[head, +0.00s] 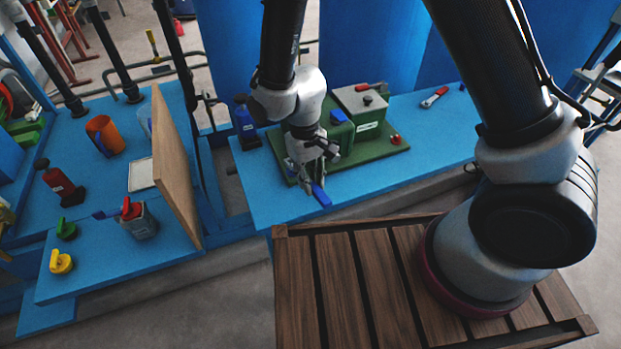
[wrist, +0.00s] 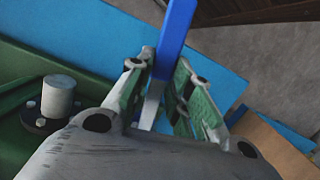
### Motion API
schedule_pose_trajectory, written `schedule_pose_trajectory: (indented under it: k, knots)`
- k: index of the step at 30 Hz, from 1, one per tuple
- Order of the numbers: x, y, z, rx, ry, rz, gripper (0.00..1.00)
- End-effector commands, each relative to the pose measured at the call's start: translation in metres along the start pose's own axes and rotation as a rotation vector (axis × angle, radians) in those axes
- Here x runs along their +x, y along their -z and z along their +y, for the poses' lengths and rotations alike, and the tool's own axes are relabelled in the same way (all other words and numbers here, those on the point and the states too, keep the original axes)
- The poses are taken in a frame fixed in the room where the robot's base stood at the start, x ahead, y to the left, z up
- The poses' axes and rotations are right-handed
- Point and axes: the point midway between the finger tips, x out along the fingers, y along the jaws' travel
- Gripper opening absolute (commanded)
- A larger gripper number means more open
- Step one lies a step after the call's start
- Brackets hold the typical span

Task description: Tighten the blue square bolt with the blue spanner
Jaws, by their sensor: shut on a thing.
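My gripper (head: 312,172) is shut on a blue spanner (head: 321,196), above the front edge of the blue bench, at the left front of the green fixture. In the wrist view the spanner (wrist: 177,35) sits between the two fingers (wrist: 158,105), its blue part pointing away and a grey metal part between the fingers. A small blue piece (head: 338,116) shows on the green block behind my gripper; I cannot tell whether it is the blue square bolt. The wrist view shows no blue bolt.
The green fixture (head: 388,150) carries a grey-topped block with a red lever and a red knob (head: 396,139). A grey peg (wrist: 58,97) stands on it in the wrist view. A blue bottle (head: 245,125) stands left, a red-handled tool (head: 434,97) right. A wooden board (head: 172,165) stands upright farther left.

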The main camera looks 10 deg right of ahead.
Motion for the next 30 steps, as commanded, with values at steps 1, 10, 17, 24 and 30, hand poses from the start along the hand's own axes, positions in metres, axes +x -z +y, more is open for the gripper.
schedule_pose_trajectory:
  k: [1,10,17,24,30]
  knots:
    - [0.000,0.000,0.000,0.000,0.000,0.000,0.00]
    - [0.001,0.000,0.000,0.000,0.000,0.000,0.00]
    - [0.006,0.001,0.000,0.000,0.000,-0.001,0.00]
    - [0.012,0.002,0.000,0.000,0.000,0.000,0.00]
    - [0.017,0.003,0.000,0.000,0.000,0.000,0.00]
